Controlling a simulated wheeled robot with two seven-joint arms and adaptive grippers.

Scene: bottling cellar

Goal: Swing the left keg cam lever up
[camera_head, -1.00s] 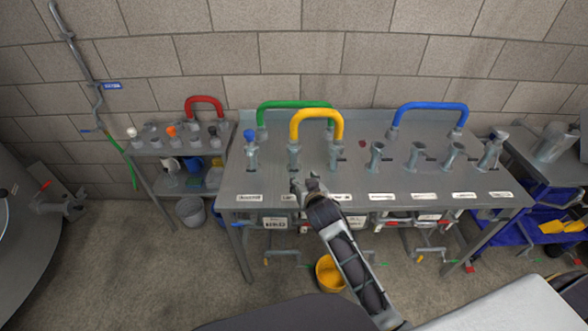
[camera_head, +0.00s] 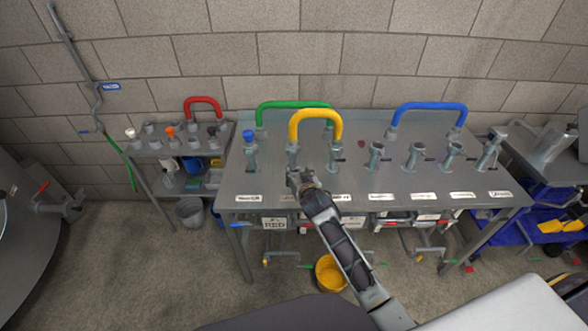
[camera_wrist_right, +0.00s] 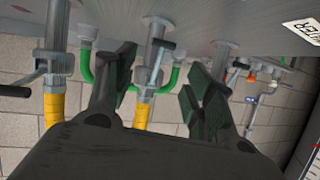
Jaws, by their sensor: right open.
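A yellow hose (camera_head: 315,114) arches between two metal couplings on the grey bench. Its left coupling (camera_head: 293,153) stands just behind my right gripper (camera_head: 300,178), and its right coupling (camera_head: 336,157) has a dark-tipped lever. In the right wrist view, which appears upside down, my right gripper (camera_wrist_right: 160,90) is open and empty. A coupling with a yellow hose end (camera_wrist_right: 143,117) and a dark-tipped lever (camera_wrist_right: 156,58) shows between its fingers. I cannot tell whether the fingers touch the lever. Another yellow-ended coupling (camera_wrist_right: 53,100) with a dark handle stands at the left there. My left gripper is out of view.
A green hose (camera_head: 292,104) arches behind the yellow one, and a blue hose (camera_head: 430,106) stands at the right. A blue-topped fitting (camera_head: 250,140) stands left of the gripper. Several bare fittings stand to the right. A yellow bucket (camera_head: 331,273) is on the floor.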

